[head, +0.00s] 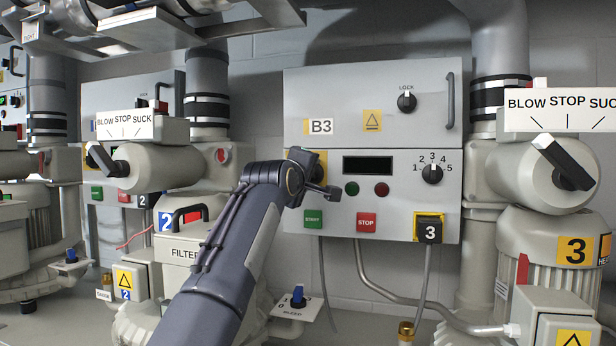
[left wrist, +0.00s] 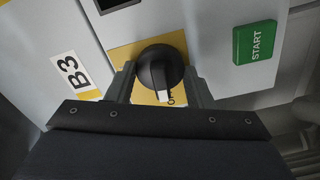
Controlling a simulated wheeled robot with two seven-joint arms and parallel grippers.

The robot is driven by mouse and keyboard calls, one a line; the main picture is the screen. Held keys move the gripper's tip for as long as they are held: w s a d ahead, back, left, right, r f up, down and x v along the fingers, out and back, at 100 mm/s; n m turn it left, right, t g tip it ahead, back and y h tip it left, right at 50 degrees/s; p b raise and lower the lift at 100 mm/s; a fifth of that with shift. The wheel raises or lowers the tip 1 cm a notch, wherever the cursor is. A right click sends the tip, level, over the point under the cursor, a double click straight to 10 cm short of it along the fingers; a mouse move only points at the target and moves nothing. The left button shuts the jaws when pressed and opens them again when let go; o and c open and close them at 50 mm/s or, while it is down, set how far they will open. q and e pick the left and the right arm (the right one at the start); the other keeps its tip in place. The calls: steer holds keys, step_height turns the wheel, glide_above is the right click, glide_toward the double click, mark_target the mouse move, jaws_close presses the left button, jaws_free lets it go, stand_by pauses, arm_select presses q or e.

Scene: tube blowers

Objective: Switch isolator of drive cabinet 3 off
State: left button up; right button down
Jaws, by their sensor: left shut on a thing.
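The knob's white mark points toward the picture's bottom, beside partly hidden lettering that starts with O. My right gripper is not in view.
Below the isolator are a green START button (head: 313,219) and a red STOP button (head: 366,222). A LOCK knob (head: 407,102) and a numbered selector (head: 432,174) are to the right. Blower 3's valve lever (head: 562,160) stands at far right, the filter unit (head: 183,240) at lower left.

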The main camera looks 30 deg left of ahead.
arm_select(q)
steer(key=shift+n, duration=0.7)
steer(key=o, duration=1)
steer(key=shift+c, duration=0.2)
steer(key=b+v, duration=0.5)
steer(key=v, duration=0.2)
steer(key=shift+s+b, duration=0.3)
steer(key=shift+s, duration=0.1)
steer(key=shift+f, duration=0.1)
